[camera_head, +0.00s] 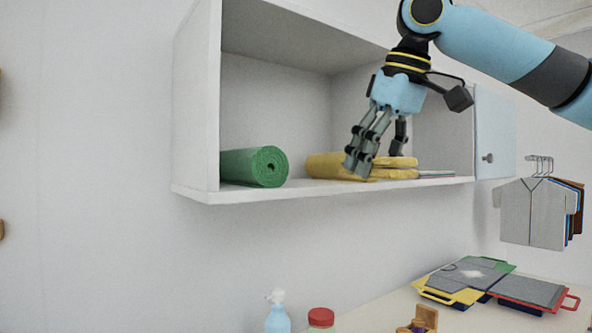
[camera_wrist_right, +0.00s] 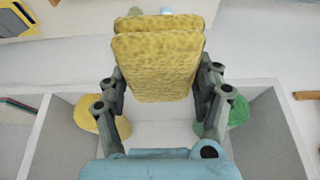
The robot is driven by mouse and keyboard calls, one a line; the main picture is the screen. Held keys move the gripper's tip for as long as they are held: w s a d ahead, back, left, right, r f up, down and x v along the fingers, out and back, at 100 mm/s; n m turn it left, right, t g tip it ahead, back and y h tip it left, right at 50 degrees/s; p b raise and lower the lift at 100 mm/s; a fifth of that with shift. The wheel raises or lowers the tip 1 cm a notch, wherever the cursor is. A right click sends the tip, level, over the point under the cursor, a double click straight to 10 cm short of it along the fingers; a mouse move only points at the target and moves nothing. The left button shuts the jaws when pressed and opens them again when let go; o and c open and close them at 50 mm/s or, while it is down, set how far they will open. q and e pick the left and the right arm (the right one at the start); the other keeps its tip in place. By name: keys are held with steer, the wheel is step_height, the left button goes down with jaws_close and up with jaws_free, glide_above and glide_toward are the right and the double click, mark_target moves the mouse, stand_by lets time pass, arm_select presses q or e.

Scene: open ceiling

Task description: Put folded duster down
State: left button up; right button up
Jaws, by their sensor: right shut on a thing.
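The folded duster is a thick yellow folded cloth (camera_head: 398,174), low at the front of the open wall cabinet. My right gripper (camera_head: 379,160) is shut on it, with fingers on both sides. In the right wrist view the duster (camera_wrist_right: 158,62) sits between the two fingers of the gripper (camera_wrist_right: 160,88). In the head view it is close to the shelf board; I cannot tell whether it touches. The fingers hide part of it. My left gripper is not in view.
On the shelf (camera_head: 235,193) lie a yellow roll (camera_head: 325,165), left of the duster, and a green roll (camera_head: 250,167) further left. A thin flat stack (camera_head: 437,174) lies to the right. Below are a bottle (camera_head: 278,318) and trays (camera_head: 455,285).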

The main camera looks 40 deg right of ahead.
steer(key=w+p, duration=0.3)
steer(key=w, duration=0.1)
steer(key=w+d+p, duration=0.1)
steer(key=w+p, duration=0.3)
steer(key=w, duration=0.1)
steer(key=w+p, duration=0.4)
steer(key=w, duration=0.1)
steer(key=shift+d+r, duration=0.1)
steer(key=shift+d, duration=0.05)
steer(key=w, duration=0.4)
steer(key=shift+d, duration=0.15)
steer(key=shift+f+p, duration=0.3)
steer(key=shift+f, duration=0.55)
steer(key=shift+s+d, duration=0.1)
steer(key=shift+s, duration=0.05)
steer(key=shift+f, duration=0.15)
steer(key=o, duration=1.2)
